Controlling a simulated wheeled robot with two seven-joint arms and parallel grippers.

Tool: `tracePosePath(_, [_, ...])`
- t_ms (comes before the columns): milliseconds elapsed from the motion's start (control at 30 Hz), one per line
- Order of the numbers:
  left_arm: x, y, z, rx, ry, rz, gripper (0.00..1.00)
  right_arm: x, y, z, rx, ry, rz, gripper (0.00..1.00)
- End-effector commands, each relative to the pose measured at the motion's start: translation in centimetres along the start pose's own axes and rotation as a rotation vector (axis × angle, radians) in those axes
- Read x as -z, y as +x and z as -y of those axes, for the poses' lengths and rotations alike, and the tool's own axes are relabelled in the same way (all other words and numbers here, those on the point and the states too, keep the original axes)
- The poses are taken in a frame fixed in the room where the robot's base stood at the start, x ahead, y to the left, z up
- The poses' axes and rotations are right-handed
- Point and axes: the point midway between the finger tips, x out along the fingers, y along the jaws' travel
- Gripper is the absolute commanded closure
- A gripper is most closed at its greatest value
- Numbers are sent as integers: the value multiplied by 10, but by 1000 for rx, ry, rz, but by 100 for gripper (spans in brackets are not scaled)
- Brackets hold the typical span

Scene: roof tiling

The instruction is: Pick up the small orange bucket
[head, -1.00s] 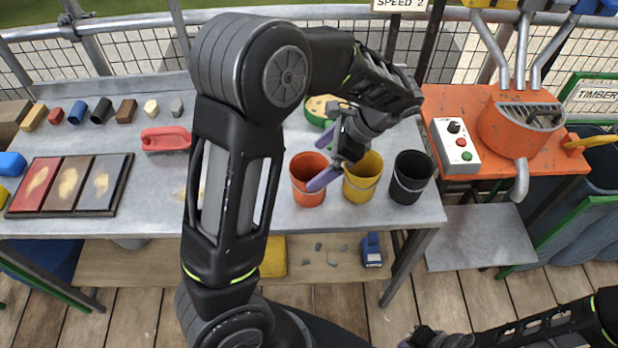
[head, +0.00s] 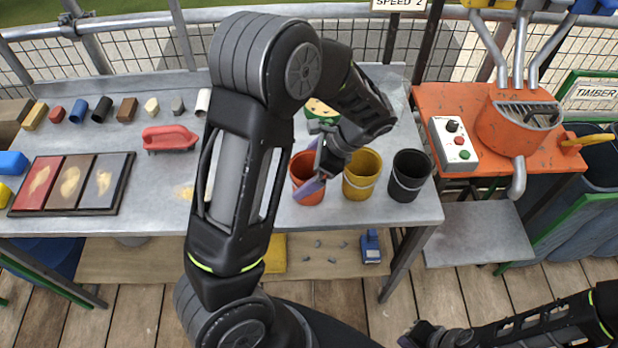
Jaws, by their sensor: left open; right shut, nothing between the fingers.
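The small orange bucket (head: 303,166) stands upright on the grey workbench, left of a yellow bucket (head: 361,177) and a black bucket (head: 408,178). My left gripper (head: 308,182) is open, with its purple fingers in front of and over the orange bucket, hiding part of it. I cannot tell whether a finger is inside the rim or touches it. My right gripper (head: 408,340) is shut and empty, low at the bottom edge, away from the bench; its tips are partly cut off.
The workbench (head: 150,210) carries a red float (head: 169,139), a tray of coloured panels (head: 72,183) and several small sample blocks. An orange machine (head: 520,125) with a button box stands at the right. Below the bench is a wooden shelf (head: 330,262).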

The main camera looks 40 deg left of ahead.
Motion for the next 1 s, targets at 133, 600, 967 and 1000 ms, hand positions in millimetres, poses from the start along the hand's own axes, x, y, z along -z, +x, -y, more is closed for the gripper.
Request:
tracePosePath(133, [-1, 16, 0, 0, 0, 1, 0, -1, -3, 1, -1, 1, 1, 100])
tracePosePath(600, [0, 18, 0, 1, -1, -1, 0, 0, -3, 1, -1, 1, 1, 100])
tracePosePath(967, [0, 18, 0, 1, -1, -1, 16, 0, -3, 1, -1, 1, 1, 100])
tracePosePath(1000, [0, 18, 0, 1, -1, -1, 20, 0, -3, 1, -1, 1, 1, 100])
